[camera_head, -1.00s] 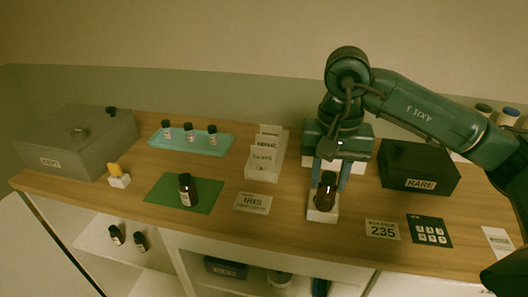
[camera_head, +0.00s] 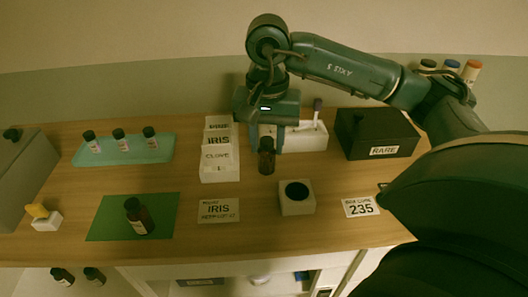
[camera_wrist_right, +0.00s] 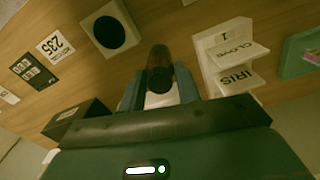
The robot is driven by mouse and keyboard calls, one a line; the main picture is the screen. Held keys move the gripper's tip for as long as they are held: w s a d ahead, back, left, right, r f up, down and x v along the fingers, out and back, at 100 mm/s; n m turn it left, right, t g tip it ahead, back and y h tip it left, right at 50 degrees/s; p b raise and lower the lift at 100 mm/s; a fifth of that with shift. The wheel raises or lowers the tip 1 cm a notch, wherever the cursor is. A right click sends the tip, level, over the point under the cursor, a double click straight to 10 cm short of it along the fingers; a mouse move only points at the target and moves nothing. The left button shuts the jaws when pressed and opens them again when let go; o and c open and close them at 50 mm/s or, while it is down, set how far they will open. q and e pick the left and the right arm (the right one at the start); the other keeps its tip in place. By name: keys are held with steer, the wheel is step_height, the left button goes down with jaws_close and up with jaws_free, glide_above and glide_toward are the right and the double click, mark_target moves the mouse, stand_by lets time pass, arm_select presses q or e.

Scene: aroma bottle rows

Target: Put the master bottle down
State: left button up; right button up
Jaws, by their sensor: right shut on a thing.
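My right gripper (camera_head: 266,136) points down and is shut on a dark brown bottle (camera_head: 266,157) with a black cap, the master bottle. In the right wrist view the bottle (camera_wrist_right: 159,72) stands between the two blue-grey fingers. It is beside the white card holder and behind-left of the white block (camera_head: 297,207), whose round dark top is bare. I cannot tell whether its base touches the table. Another brown bottle (camera_head: 139,217) stands on the green mat (camera_head: 104,221). My left gripper is not in view.
The white card holder (camera_head: 219,174) is close on the left. A white rack (camera_head: 303,140) stands behind and the black RARE box (camera_head: 384,151) to the right. The IRIS card (camera_head: 219,210) and 235 card (camera_head: 360,207) lie in front. A teal tray (camera_head: 125,157) holds three bottles.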

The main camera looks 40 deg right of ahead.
mark_target(267, 155)
steer(key=shift+f, duration=1.8)
steer(key=shift+f, duration=0.1)
steer(key=o, duration=0.5)
steer(key=shift+f, duration=0.1)
steer(key=o, duration=0.5)
steer(key=shift+c, duration=0.2)
